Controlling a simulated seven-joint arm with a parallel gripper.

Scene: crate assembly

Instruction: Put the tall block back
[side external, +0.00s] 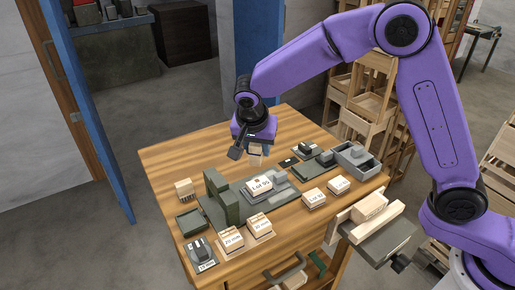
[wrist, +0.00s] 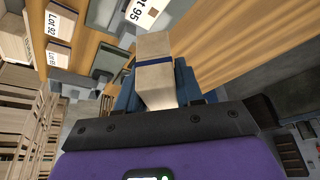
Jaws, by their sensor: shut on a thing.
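My gripper (side external: 250,148) is raised above the far part of the wooden table. In the wrist view my gripper (wrist: 157,88) has its blue fingers shut on a tall pale wooden block (wrist: 154,48) with a dark blue band across it. The held block (side external: 256,159) hangs below the fingers in the side view, apart from the tabletop. Its lower end and any marking on its far faces are hidden.
A labelled block (side external: 258,186) sits on a grey fixture beside a green upright (side external: 227,203) at the table's middle. Several labelled blocks, a green tray (side external: 189,222) and a grey bin (side external: 357,160) stand around. A vise (side external: 378,232) holds wood at the right edge. The table's far left is clear.

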